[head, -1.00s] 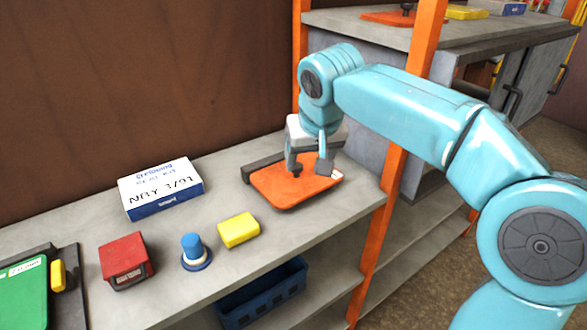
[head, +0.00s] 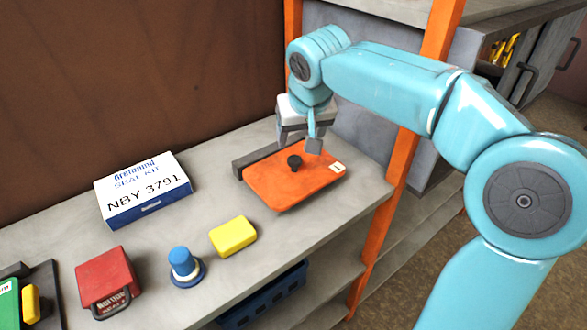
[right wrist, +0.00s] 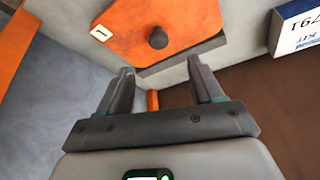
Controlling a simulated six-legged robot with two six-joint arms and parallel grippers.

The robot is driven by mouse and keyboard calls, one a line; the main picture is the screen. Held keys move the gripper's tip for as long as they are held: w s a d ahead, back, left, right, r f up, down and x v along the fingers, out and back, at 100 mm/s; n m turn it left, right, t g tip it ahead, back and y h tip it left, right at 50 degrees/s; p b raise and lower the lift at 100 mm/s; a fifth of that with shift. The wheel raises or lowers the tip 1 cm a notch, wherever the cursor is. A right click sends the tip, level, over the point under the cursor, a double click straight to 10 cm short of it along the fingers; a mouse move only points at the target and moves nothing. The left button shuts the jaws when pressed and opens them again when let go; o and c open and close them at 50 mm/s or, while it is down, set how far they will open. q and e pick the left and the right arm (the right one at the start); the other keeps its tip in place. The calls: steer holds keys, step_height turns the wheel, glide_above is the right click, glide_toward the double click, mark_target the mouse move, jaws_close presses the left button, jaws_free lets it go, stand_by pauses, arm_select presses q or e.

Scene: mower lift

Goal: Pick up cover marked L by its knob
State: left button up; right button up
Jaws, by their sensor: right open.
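An orange cover (head: 284,187) with rounded corners lies flat on the grey shelf, against a dark grey strip at its back. Its black knob (head: 294,162) stands up from its top, free of any finger. A small white label (head: 338,167) sits at the cover's right corner; its single dark mark is too small to read surely. My right gripper (head: 302,148) is open and empty behind and above the knob. In the right wrist view the open fingers (right wrist: 162,72) point toward the knob (right wrist: 158,38), with a gap between them and it. My left gripper is not in view.
A yellow block (head: 233,237), a blue knobbed piece (head: 183,263), a red box (head: 107,281) and a white-and-blue seal kit box (head: 145,191) stand left of the cover. An orange post (head: 398,165) rises at the shelf's right end. A brown wall is behind.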

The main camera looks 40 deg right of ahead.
glide_above(295, 159)
steer(key=s+a, duration=0.1)
steer(key=s, duration=0.1)
step_height(295, 159, down, 6)
steer(key=shift+s+a+r, duration=0.1)
steer(key=shift+a+r, duration=0.05)
steer(key=shift+r, duration=0.1)
steer(key=shift+f, duration=0.8)
steer(key=x, duration=0.4)
steer(key=shift+w+d+f+p, duration=0.2)
steer(key=shift+w+d+p, duration=0.1)
steer(key=shift+w, duration=0.2)
steer(key=shift+s+r, duration=0.1)
steer(key=shift+s, duration=0.05)
jaws_close()
